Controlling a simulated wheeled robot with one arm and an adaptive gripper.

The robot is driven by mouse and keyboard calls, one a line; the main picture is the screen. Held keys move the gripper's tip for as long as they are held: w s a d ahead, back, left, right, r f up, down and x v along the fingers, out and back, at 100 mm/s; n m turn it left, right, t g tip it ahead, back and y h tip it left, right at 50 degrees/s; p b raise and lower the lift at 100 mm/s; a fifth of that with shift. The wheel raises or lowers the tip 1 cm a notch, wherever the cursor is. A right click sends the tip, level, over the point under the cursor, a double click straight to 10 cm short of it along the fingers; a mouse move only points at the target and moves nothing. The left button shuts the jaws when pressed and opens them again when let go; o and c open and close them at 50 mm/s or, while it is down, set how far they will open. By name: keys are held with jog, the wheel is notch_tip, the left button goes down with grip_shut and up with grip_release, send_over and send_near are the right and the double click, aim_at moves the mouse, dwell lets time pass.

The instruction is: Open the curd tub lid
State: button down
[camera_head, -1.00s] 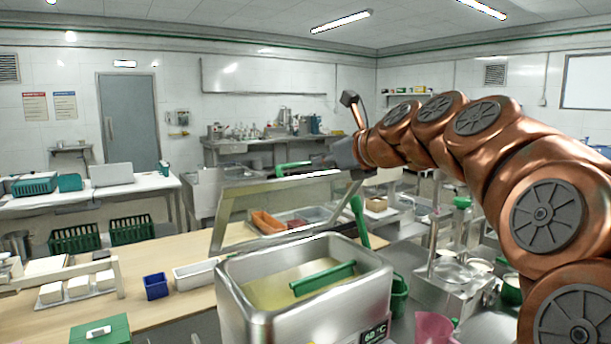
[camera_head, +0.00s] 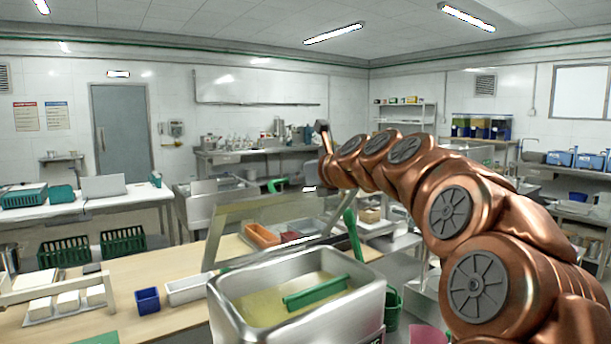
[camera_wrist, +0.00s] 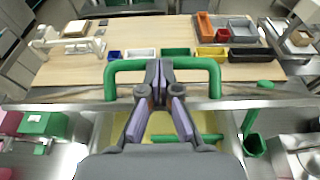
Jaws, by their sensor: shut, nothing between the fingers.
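The curd tub (camera_head: 300,325) is a steel box at the front centre, holding yellowish liquid and a green bar (camera_head: 316,292). Its lid (camera_head: 262,228), a pale see-through panel in a metal frame, stands raised and tilted at the tub's back. The lid's green handle (camera_head: 276,184) is at its top edge, partly hidden by my arm. In the wrist view the U-shaped handle (camera_wrist: 195,65) spans my gripper (camera_wrist: 159,66). The fingers are shut and empty, with their tips at the handle's crossbar; whether they touch it I cannot tell.
A wooden table (camera_head: 105,305) lies left of and behind the tub, with a blue bin (camera_head: 148,301), a white tray (camera_head: 187,289) and an orange tray (camera_head: 262,235). A green paddle (camera_head: 353,236) and a green bucket (camera_head: 393,308) are right of the tub.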

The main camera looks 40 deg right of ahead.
jog(key=shift+w+r, duration=0.1)
jog(key=shift+w, duration=0.05)
dwell(0.3)
jog(key=p, duration=0.2)
jog(key=w+r+p, duration=0.1)
jog(key=p, duration=0.1)
jog(key=shift+w+r+g+p, duration=0.2)
jog(key=shift+w+g+p, duration=0.1)
jog(key=shift+p, duration=0.1)
jog(key=w+p, duration=0.1)
jog(key=p, duration=0.1)
jog(key=w+p, duration=0.2)
jog(key=shift+d+r, duration=0.15)
jog(key=shift+r, duration=0.25)
jog(key=shift+s, duration=0.1)
